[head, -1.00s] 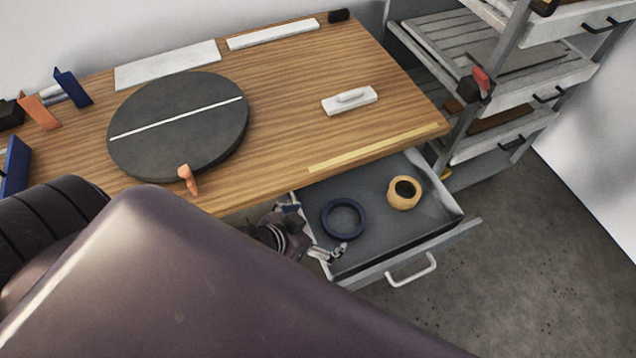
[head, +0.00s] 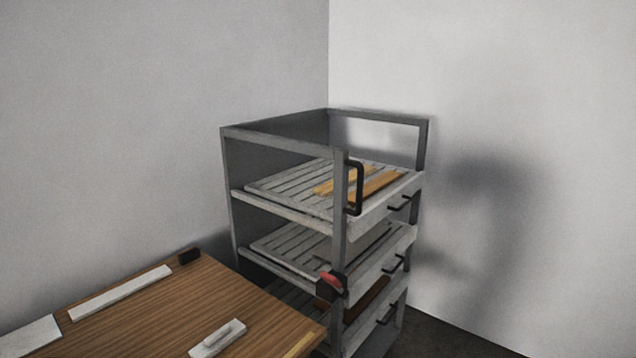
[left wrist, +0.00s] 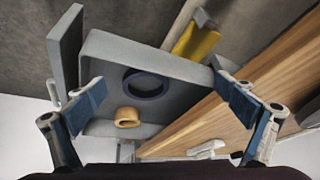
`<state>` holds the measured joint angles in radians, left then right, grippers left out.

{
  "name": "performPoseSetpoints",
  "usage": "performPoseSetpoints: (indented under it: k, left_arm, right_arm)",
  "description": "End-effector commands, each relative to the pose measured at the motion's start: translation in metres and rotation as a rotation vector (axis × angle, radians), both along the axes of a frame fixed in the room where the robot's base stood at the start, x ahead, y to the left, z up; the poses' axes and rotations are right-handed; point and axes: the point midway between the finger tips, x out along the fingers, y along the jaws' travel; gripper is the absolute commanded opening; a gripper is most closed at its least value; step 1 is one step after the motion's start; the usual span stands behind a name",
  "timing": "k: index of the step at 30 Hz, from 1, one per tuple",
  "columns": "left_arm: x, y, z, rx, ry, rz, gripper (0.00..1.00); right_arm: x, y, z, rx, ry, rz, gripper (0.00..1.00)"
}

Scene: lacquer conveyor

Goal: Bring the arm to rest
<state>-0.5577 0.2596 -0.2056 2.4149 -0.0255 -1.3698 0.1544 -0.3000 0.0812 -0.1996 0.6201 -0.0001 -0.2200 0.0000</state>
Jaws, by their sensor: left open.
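My left gripper (left wrist: 164,112) shows in the left wrist view with its two blue-padded fingers spread wide apart. It is open, with nothing between the fingertips. Beyond it is the open grey drawer (left wrist: 196,72), holding a dark blue ring (left wrist: 147,84) and a tan ring (left wrist: 127,117). The drawer's contents lie apart from the fingers. Neither gripper shows in the head view, and my right gripper is in no view.
A wooden table (head: 190,307) stands at lower left, with a white handled block (head: 217,338) and white strips on it. A grey rack (head: 340,190) with several slatted trays stands in the corner. A red-and-black part (head: 331,284) is on its post.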

Motion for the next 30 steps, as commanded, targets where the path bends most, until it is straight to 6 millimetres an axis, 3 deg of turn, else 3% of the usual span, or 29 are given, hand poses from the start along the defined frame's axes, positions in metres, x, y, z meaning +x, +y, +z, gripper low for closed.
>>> performPoseSetpoints:
  k: [6, 14, 23, 30]
  left_arm:
    - [-0.043, 0.002, 0.007, -0.012, 0.162, 0.014, 0.97]
    - [-0.028, 0.001, -0.062, -0.002, 0.184, 0.005, 0.97]
    - [-0.031, 0.0, -0.161, 0.002, 0.225, -0.001, 0.97]
    - [-0.061, 0.004, -0.262, 0.006, 0.269, -0.009, 0.97]
  right_arm:
    - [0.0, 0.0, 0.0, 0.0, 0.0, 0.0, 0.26]
    - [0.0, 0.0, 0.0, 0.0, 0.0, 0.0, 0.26]
    - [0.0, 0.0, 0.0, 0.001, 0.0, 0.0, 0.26]
    - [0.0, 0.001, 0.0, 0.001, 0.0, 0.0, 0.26]
